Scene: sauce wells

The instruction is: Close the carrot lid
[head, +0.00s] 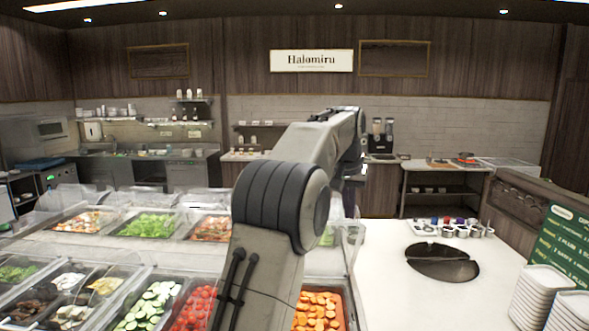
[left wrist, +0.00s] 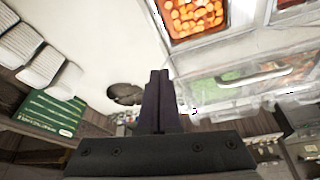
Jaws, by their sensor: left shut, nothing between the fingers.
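The carrot pan (head: 345,318) is at the bottom middle of the head view, with orange carrot pieces (head: 318,308) uncovered in it. In the left wrist view the carrots (left wrist: 195,14) are at the top. A clear lid (left wrist: 215,82) with a long pale handle (left wrist: 255,77) is beside them there; I cannot tell for certain that it is the carrot lid. My left gripper (left wrist: 160,73) is shut and empty, its tips apart from the handle in the picture. In the head view my arm hides part of the pans. My right gripper is not in view.
Cucumber (head: 148,305) and tomato (head: 195,308) pans lie left of the carrots. More clear-lidded pans stand behind. A white counter (head: 400,300) with a round dark opening (head: 442,262), small cups and stacked white plates (head: 540,300) is at the right.

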